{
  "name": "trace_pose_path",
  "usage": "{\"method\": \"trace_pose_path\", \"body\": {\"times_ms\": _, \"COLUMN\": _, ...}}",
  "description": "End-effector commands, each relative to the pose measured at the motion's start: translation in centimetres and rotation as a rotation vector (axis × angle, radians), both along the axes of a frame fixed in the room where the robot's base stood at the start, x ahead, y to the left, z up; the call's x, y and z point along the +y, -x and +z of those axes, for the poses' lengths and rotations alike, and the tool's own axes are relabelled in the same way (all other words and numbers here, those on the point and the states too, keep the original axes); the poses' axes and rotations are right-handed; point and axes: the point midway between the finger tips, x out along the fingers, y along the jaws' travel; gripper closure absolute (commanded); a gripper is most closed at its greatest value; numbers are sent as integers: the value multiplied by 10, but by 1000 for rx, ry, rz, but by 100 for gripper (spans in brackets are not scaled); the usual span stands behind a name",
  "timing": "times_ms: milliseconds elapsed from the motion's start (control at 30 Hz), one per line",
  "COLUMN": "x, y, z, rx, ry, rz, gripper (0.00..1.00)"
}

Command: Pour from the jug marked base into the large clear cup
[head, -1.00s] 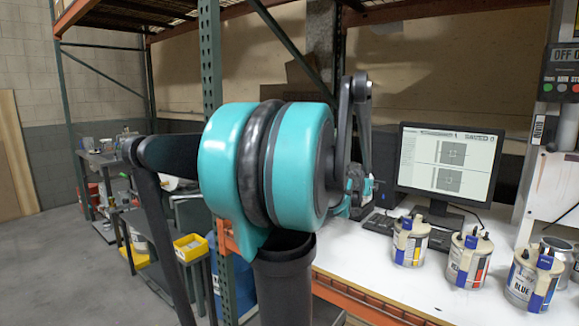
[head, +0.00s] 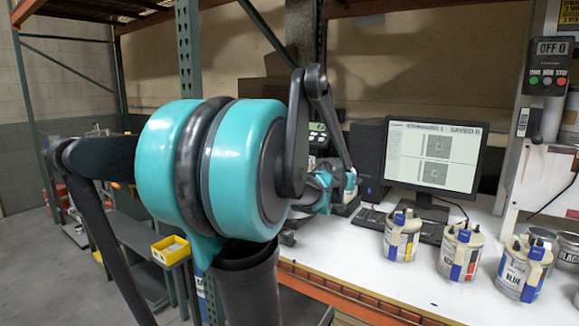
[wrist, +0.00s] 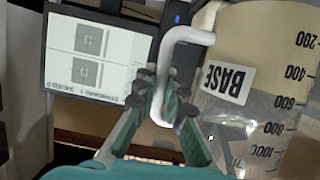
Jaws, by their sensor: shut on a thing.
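The jug marked BASE (wrist: 260,85) fills the right of the wrist view, which appears upside down. It is clear, with printed volume marks and cream liquid in its lower part. My gripper (wrist: 165,98) is shut on its white handle (wrist: 188,36). I cannot make out the large clear cup in either view.
A white bench (head: 350,255) holds a monitor (head: 435,158), a keyboard (head: 373,219) and a device with a green display (head: 318,128). Several labelled colorant cans, including a blue one (head: 522,270), stand along its right. A green rack post (head: 190,90) rises at the left.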

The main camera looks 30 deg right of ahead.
Motion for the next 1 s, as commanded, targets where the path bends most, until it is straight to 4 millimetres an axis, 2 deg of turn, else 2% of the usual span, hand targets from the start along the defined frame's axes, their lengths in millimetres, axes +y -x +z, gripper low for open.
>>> {"method": "trace_pose_path", "body": {"times_ms": 867, "x": 15, "y": -36, "z": 74, "rx": 395, "ry": 171, "rz": -2, "gripper": 100}}
{"method": "trace_pose_path", "body": {"times_ms": 1000, "x": 19, "y": -45, "z": 93, "rx": 460, "ry": 199, "rz": -3, "gripper": 100}}
